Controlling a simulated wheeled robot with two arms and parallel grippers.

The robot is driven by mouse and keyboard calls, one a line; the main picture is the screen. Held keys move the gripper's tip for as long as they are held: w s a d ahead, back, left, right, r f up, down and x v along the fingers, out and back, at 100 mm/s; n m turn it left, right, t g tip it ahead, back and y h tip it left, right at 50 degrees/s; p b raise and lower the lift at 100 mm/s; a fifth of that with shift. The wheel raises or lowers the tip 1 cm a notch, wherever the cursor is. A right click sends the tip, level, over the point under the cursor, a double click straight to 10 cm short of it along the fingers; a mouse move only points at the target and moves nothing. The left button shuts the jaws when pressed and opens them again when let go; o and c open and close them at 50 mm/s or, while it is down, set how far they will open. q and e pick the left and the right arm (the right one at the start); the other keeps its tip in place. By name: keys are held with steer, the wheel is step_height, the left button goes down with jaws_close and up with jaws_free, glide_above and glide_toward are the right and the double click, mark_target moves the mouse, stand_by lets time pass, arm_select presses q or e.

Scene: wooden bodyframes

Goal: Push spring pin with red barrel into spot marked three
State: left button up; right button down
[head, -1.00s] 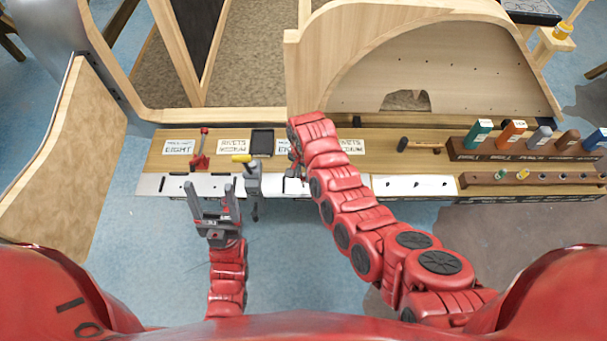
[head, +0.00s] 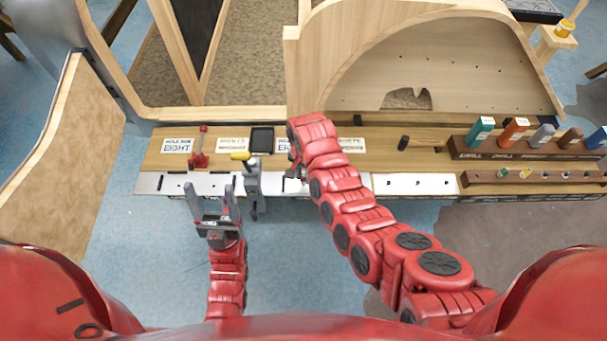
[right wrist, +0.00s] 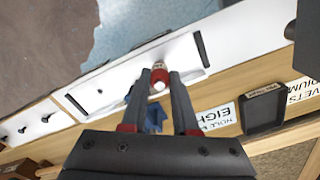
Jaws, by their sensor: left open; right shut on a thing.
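The spring pin with the red barrel (right wrist: 159,77) shows in the right wrist view between the fingertips of my right gripper (right wrist: 160,85), which is shut on it. It is over the white plate (right wrist: 125,75) along the bench edge; I cannot tell whether its tip is in a hole. In the head view my right gripper (head: 294,170) is at the same bench edge, and its arm hides the pin. My left gripper (head: 215,205) is open and empty, in front of the bench. No spot marked three is readable.
A grey clamp with a yellow handle (head: 250,172) stands between my grippers at the bench edge. A red clamp (head: 200,148), a black tray (head: 262,140) and a hammer (head: 418,145) lie behind. At right are a rack of coloured bottles (head: 480,132) and a pin holder (head: 545,177). A blue object (right wrist: 152,117) is near the right fingers.

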mark_target(303, 176)
steer(key=shift+f+b, duration=0.8)
steer(key=shift+f, duration=0.25)
steer(key=c, duration=0.6)
jaws_free()
steer(key=shift+w+r, duration=0.1)
steer(key=shift+r, duration=0.4)
step_height(303, 176, up, 6)
steer(key=shift+r+b, duration=0.25)
steer(key=shift+b, duration=0.4)
step_height(303, 176, up, 10)
steer(key=p, duration=0.5)
